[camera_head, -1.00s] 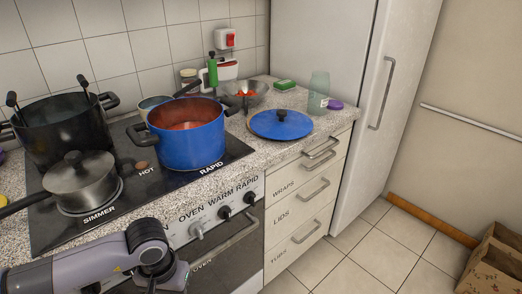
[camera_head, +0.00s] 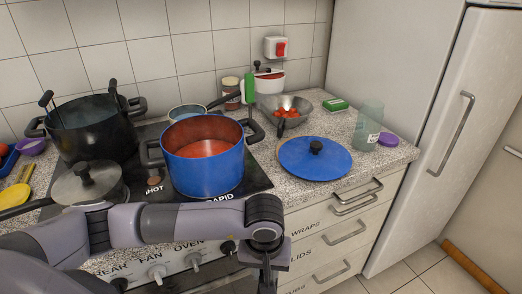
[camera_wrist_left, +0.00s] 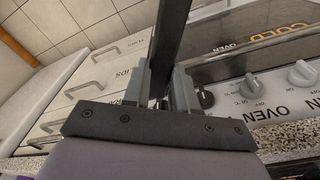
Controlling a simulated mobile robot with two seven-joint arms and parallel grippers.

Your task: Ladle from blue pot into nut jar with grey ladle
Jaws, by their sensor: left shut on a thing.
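A clear greenish jar (camera_head: 368,127), apparently the nut jar, stands upright and open on the counter at right, with a small label. My left gripper (camera_head: 268,285) hangs in front of the stove, right of the pot, cut off by the lower edge. In the left wrist view the gripper (camera_wrist_left: 168,92) is shut on a long dark grey handle (camera_wrist_left: 171,38), apparently the grey ladle's; its bowl is out of view. My right gripper is not in view.
A blue lid (camera_head: 315,168) lies between pot and jar. A purple lid (camera_head: 388,139) lies by the jar. A black pot (camera_head: 95,135) and lidded saucepan (camera_head: 84,187) are left.

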